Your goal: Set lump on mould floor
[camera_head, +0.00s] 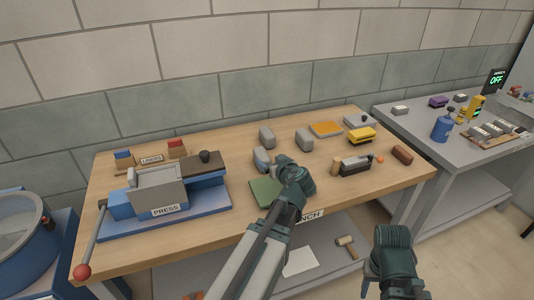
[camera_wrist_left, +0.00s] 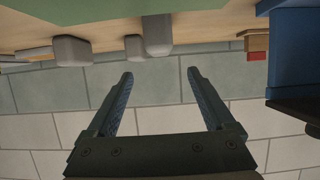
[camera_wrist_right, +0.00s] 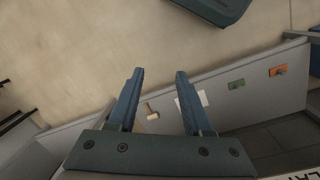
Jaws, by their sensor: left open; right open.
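Two grey lumps stand near the back of the bench, one left (camera_head: 267,137) and one right (camera_head: 304,140). In the left wrist view, a nearer grey lump (camera_wrist_left: 157,35) stands by the edge of the green mat, with the others (camera_wrist_left: 72,50) beyond. My left gripper (camera_wrist_left: 160,80) is open with nothing between its fingers. In the head view it hovers over the bench by the green mat (camera_head: 265,193), its fingers partly hidden. The press (camera_head: 157,190), with a grey box on top, stands at left; the box's floor is hidden. My right gripper (camera_wrist_right: 155,75) is open and empty over the floor.
A long red-knobbed lever (camera_head: 98,235) stands at the press's left. Orange (camera_head: 326,129) and yellow (camera_head: 361,135) items, a dark tool holder (camera_head: 354,166) and a brown brick (camera_head: 402,154) occupy the bench's right. A grey side table (camera_head: 430,150) adjoins. A mallet (camera_head: 346,241) lies below.

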